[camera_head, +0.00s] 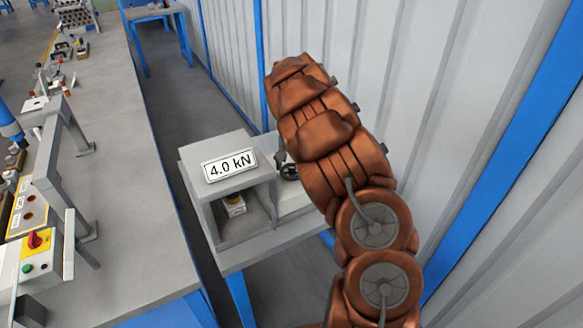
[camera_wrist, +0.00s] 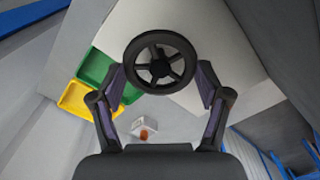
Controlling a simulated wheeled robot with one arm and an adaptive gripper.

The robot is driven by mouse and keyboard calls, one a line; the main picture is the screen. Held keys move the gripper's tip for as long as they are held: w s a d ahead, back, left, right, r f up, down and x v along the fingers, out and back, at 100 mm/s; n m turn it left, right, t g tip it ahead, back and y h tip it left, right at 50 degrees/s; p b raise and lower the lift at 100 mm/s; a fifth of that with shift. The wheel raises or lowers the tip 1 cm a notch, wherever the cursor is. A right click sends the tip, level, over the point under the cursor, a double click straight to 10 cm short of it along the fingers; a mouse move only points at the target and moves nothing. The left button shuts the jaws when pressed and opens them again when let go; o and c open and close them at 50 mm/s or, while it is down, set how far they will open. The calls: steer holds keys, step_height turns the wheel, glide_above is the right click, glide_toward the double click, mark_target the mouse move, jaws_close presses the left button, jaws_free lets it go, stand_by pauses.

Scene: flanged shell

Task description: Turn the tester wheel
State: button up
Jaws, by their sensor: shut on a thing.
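The tester wheel (camera_wrist: 160,62) is a black spoked handwheel, in the upper middle of the wrist view. My gripper (camera_wrist: 161,72) has one finger on each side of its rim and is shut on it. In the head view the wheel (camera_head: 290,172) shows as a small dark ring at the right side of the tester (camera_head: 196,190), partly hidden by my copper-coloured arm. The tester is a grey open-fronted box with a "4.0 kN" sign (camera_head: 230,165) on it. My gripper is mostly hidden in the head view.
The tester stands on a grey table with blue legs. A long bench (camera_head: 110,220) with fixtures and a red-knobbed control box (camera_head: 36,240) runs along the left. A corrugated wall (camera_head: 420,90) is close on the right. Green (camera_wrist: 94,66) and yellow (camera_wrist: 76,98) trays show in the wrist view.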

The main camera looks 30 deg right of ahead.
steer(key=f+n+b, duration=0.1)
steer(key=b, duration=0.1)
steer(key=shift+a+n+b, duration=0.1)
steer(key=shift+n+b, duration=0.2)
steer(key=shift+b, duration=0.05)
steer(key=shift+s+r+n+b, duration=0.1)
steer(key=shift+r+n+b, duration=0.1)
steer(key=shift+n+b, duration=0.55)
steer(key=o, duration=1.1)
steer(key=shift+r, duration=0.1)
steer(key=shift+o, duration=0.2)
